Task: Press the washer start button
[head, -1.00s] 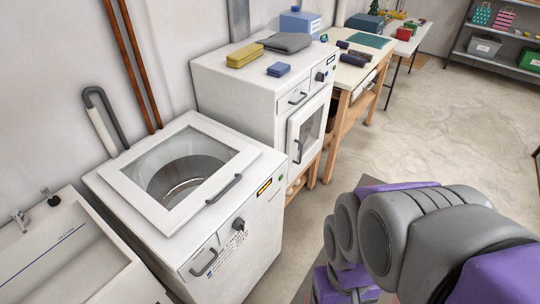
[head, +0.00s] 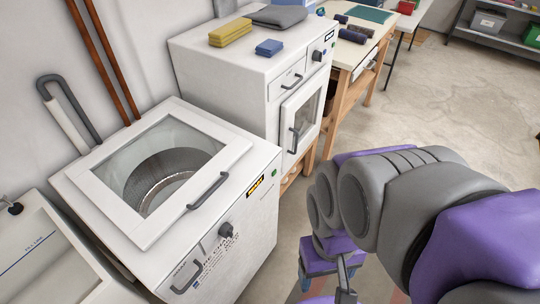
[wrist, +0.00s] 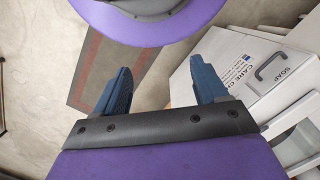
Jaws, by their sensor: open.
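The washer is a white top-loading box with a glass lid (head: 165,165) and a grey lid handle, at the left in the head view. Its front has a small green button (head: 274,173) near the right end, beside a yellow-and-black display (head: 256,186), a dark knob (head: 226,230) and a soap drawer (head: 186,276). The wrist view shows the soap drawer (wrist: 283,67) and printed text at the right, but no green button. My gripper (wrist: 163,85) is open and empty, with two blue fingers apart. In the head view it is mostly cut off at the bottom edge.
A sink (head: 45,250) is at the left. Open concrete floor (head: 440,105) lies to the right.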

